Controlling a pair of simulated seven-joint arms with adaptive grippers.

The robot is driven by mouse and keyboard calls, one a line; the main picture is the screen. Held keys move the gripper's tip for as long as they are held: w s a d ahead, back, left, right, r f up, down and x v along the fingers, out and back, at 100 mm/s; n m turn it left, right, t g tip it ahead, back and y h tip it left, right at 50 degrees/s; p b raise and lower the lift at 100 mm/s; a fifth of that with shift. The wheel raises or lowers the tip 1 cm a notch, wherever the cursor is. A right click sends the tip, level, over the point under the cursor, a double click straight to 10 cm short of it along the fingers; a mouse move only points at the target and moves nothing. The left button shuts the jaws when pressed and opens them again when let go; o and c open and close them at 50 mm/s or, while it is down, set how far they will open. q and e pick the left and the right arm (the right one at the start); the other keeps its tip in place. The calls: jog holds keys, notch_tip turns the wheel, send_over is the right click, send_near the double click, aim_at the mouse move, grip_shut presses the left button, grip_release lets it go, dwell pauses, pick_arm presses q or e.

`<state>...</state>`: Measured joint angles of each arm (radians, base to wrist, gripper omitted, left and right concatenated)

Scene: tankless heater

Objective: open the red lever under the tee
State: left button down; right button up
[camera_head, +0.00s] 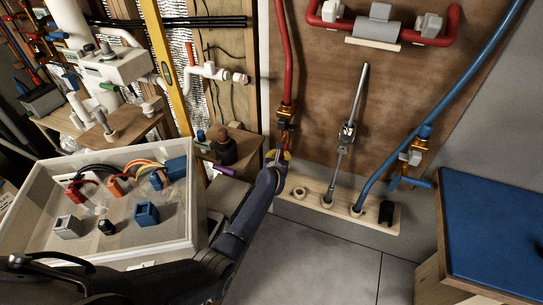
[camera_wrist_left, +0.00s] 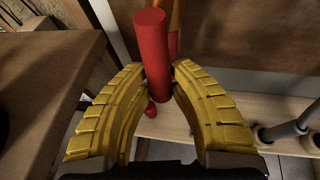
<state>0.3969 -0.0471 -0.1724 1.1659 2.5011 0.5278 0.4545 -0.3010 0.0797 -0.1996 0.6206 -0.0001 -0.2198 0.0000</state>
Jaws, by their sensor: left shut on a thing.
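The red lever (camera_wrist_left: 153,50) shows in the left wrist view as a red rod between the yellow fingers of my left gripper (camera_wrist_left: 157,78). The fingers are closed in on it from both sides. In the head view, my left gripper (camera_head: 278,160) is at the lower end of the red pipe (camera_head: 285,60), just under the brass tee (camera_head: 286,113). There the gripper hides most of the lever. My right gripper is in neither view.
A wooden ledge (camera_head: 380,222) with holes runs below the pipes. A grey pipe (camera_head: 352,110) and a blue pipe (camera_head: 440,103) stand to the right. A blue-topped bench (camera_head: 490,230) is at the right. An open bin (camera_head: 95,248) of fittings stands at the left.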

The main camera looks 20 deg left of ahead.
pick_arm(q)
jog(key=shift+w+d+r, duration=0.1)
jog(key=shift+d, duration=0.1)
dwell(0.3)
jog(key=c, duration=1.3)
grip_release()
jog(key=shift+o, duration=0.8)
jog(key=v, duration=1.2)
jog(key=shift+a, duration=0.15)
